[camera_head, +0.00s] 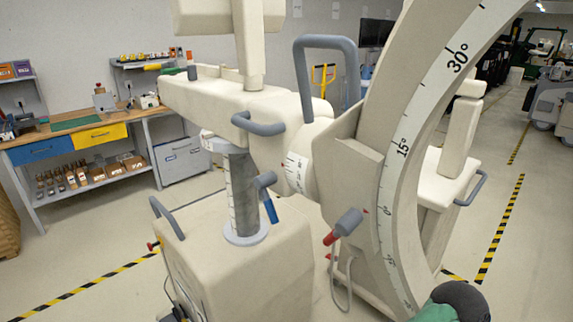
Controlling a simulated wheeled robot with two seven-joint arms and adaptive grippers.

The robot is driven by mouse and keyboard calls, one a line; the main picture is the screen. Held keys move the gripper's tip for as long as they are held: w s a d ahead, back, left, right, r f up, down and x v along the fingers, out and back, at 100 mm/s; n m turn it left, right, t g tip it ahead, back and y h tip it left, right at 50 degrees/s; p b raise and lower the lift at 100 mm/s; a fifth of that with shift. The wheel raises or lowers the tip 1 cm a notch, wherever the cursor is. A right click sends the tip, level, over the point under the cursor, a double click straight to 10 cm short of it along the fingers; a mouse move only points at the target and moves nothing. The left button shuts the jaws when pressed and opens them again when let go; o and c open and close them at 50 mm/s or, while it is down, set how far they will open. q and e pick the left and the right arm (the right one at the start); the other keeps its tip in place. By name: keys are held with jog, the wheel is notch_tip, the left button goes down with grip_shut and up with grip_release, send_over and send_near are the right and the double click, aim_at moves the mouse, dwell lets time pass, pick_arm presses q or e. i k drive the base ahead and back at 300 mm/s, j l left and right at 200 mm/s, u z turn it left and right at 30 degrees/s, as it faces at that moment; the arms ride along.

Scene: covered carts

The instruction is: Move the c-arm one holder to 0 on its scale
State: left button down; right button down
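The c-arm (398,170) is a large cream arc at the right, with a white degree scale on its face. Marks of 30° and 15° read near its top, and a 0 appears lower down. Its cream holder (345,165) sits against the inner side of the arc, with a small red mark near the 0. The exact reading is too small to tell. A grey handle with a red end (343,226) juts out below the holder. A round joint (298,168) left of the holder bears another small scale. No fingertips of either gripper show.
A cream cart base (235,265) with a grey column (241,190) and a blue-tipped lever (268,200) stands in front. A grey loop handle (325,45) rises above the holder. A dark rounded part with green shows at the bottom right. A workbench (85,135) stands left.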

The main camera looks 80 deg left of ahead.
aim_at(324, 164)
jog(key=j+u, duration=0.15)
jog(key=u, duration=2.15)
jog(key=l, duration=0.1)
